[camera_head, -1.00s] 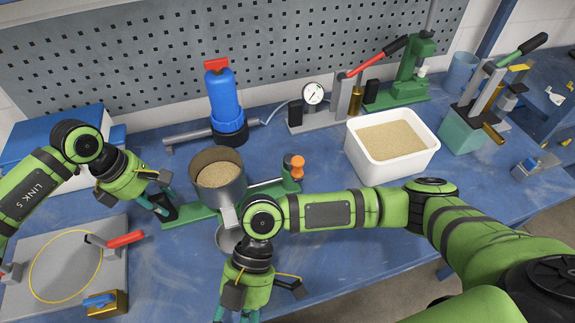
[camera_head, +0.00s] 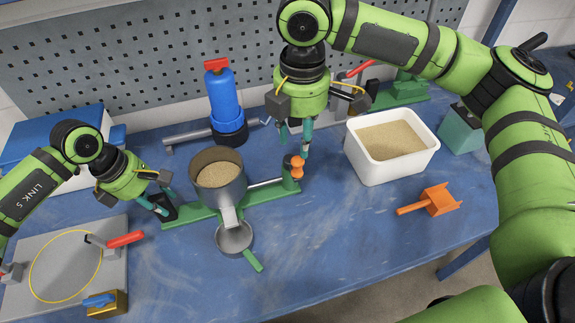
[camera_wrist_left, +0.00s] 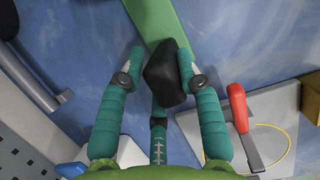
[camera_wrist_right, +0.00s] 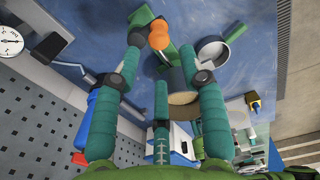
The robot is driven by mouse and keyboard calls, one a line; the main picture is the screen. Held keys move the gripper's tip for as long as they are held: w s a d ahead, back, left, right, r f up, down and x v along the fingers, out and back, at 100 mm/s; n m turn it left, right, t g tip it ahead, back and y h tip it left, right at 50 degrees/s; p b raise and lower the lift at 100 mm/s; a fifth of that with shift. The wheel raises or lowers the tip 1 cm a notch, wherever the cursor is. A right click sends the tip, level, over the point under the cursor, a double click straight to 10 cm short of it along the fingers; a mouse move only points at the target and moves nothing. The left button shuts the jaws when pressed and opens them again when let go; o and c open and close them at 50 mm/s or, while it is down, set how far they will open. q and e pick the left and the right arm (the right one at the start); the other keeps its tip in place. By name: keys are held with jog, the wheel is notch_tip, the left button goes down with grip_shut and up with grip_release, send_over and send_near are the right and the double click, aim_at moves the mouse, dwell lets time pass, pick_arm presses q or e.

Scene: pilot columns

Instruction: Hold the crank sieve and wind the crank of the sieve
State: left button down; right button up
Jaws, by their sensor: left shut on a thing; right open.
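The crank sieve is a grey metal hopper (camera_head: 217,168) of sand on a long green base (camera_head: 188,215). Its black handle (camera_wrist_left: 166,74) is at the base's left end, and my left gripper (camera_head: 160,205) is shut on it. The orange crank knob (camera_head: 295,165) stands upright at the right end of the crank shaft (camera_head: 265,184). My right gripper (camera_head: 296,150) is open just above and behind the knob. In the right wrist view the knob (camera_wrist_right: 158,36) lies between the fingertips. I cannot tell whether they touch it.
A round pan (camera_head: 234,236) with a green handle sits below the sieve's spout. A white tub of sand (camera_head: 393,165) and an orange scoop (camera_head: 436,201) are to the right. A blue bottle (camera_head: 226,100) stands behind. The front middle of the table is clear.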

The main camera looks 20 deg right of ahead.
aim_at(298, 161)
jog(key=shift+f, duration=4.5)
grip_shut()
jog(key=shift+w+a, duration=0.2)
jog(key=shift+a, duration=0.6)
